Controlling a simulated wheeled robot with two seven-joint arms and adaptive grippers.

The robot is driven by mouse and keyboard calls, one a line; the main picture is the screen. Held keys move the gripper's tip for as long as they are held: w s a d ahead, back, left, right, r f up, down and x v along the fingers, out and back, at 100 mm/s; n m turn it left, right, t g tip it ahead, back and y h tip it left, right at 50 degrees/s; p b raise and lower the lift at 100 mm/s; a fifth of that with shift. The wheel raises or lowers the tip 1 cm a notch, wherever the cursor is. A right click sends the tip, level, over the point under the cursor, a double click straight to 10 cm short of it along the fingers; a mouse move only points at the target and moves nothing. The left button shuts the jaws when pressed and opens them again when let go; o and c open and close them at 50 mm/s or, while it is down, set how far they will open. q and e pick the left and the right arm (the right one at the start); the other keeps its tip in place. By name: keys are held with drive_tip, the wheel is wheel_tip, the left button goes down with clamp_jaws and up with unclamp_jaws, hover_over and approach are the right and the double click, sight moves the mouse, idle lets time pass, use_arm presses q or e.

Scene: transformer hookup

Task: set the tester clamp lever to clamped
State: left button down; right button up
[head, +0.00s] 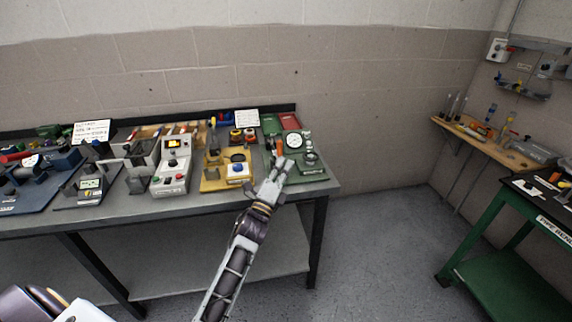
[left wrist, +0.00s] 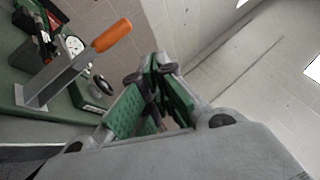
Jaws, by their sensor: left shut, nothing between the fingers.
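The tester (head: 315,177) is a green-based unit at the right end of the grey bench, with a white dial gauge (head: 294,140). Its clamp lever (head: 279,147) has an orange handle, which stands up behind my left gripper (head: 283,163). In the left wrist view the lever (left wrist: 112,36) shows as an orange grip on a flat grey metal arm, slanting up from a bracket on the green base. My left gripper (left wrist: 158,78) is shut and empty, beside the lever and apart from it in that view. In the head view it hides part of the tester. My right gripper is not in view.
Left of the tester stand a yellow fixture (head: 213,183) and a grey box with buttons (head: 172,165). Green and red trays (head: 290,121) lie behind the tester. A green-framed table (head: 505,272) stands at the right, with open floor between.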

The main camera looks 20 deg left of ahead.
use_arm(q)
drive_tip(key=s, duration=0.6)
drive_tip(key=shift+s+b, duration=0.15)
drive_tip(key=shift+b, duration=0.2)
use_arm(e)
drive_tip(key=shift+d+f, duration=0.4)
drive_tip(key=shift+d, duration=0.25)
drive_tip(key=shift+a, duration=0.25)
use_arm(q)
drive_tip(key=shift+n, duration=0.3)
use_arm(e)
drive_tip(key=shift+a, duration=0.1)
